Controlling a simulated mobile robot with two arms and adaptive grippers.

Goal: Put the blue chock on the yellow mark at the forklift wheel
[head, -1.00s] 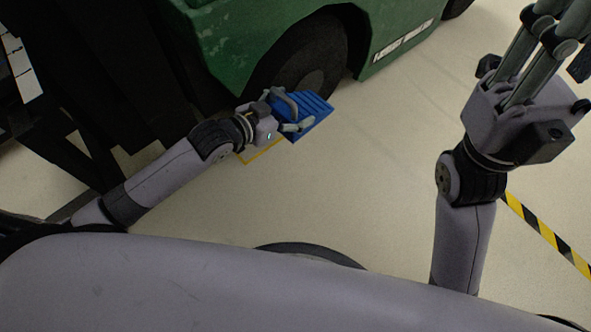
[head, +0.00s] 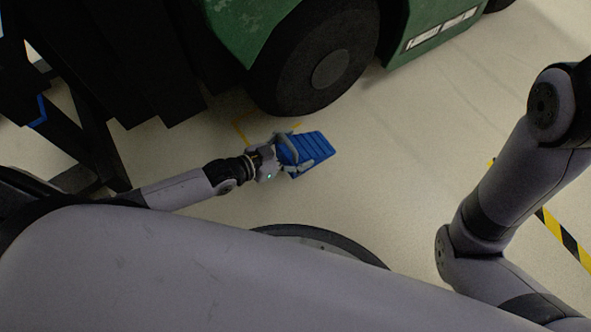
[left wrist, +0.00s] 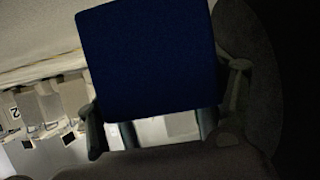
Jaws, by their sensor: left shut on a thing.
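My left gripper (head: 298,152) is shut on the blue chock (head: 317,153), a ridged wedge. It holds the chock out to the right, near the floor; I cannot tell whether the chock touches the floor. In the left wrist view the chock (left wrist: 150,60) fills the middle between the fingers. The yellow mark (head: 239,131) shows as thin lines on the floor just left of and behind the gripper, partly hidden by it. The forklift wheel (head: 325,65) stands behind the chock, with a floor gap between them. My right gripper is out of view.
The green forklift body (head: 440,25) is above and right of the wheel. Its dark mast and forks (head: 130,60) stand at the left. A yellow-black floor stripe (head: 565,238) runs at the right. The floor right of the chock is clear.

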